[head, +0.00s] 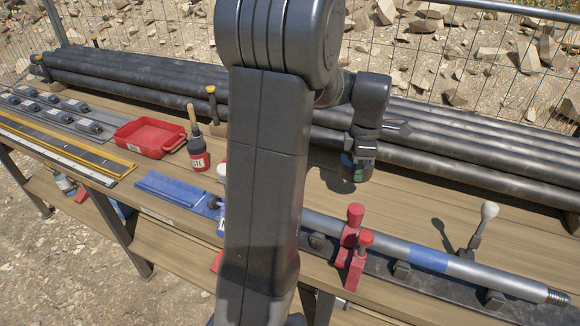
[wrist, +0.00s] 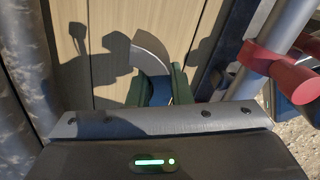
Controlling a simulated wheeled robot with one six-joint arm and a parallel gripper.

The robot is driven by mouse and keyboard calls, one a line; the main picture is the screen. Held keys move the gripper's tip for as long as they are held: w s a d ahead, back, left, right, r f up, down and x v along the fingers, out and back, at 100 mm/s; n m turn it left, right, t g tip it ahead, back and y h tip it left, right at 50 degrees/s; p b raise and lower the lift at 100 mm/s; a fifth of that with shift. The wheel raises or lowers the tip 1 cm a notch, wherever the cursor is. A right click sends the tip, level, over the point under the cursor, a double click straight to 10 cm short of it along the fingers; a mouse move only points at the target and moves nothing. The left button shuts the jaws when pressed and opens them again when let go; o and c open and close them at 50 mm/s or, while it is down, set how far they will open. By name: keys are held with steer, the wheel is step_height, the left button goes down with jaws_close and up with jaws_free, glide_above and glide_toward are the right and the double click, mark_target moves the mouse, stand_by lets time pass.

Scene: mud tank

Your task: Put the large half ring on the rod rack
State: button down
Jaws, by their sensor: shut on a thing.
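My gripper (head: 357,170) hangs above the wooden bench, in front of the stacked rods. In the wrist view its two dark green fingers (wrist: 160,88) are shut on the large half ring (wrist: 150,62), a pale grey curved piece with a blue patch between the fingers. In the head view the half ring is hard to make out. The rod rack, with its long dark rods (head: 460,142), runs along the back of the bench, with yellow-topped posts (head: 212,103). My arm hides its middle part.
A grey rod with a blue band (head: 428,260) lies on supports along the front, beside a red clamp (head: 352,262) and a white-knobbed lever (head: 484,225). Bare bench lies under my gripper.

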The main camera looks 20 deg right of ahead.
steer(key=shift+f, duration=4.95)
steer(key=shift+f+b, duration=0.2)
steer(key=shift+b, duration=0.2)
steer(key=c, duration=1.3)
jaws_free()
steer(key=shift+r, duration=0.1)
step_height(320, 180, up, 12)
steer(key=shift+r+p, duration=0.1)
steer(key=shift+p, duration=0.4)
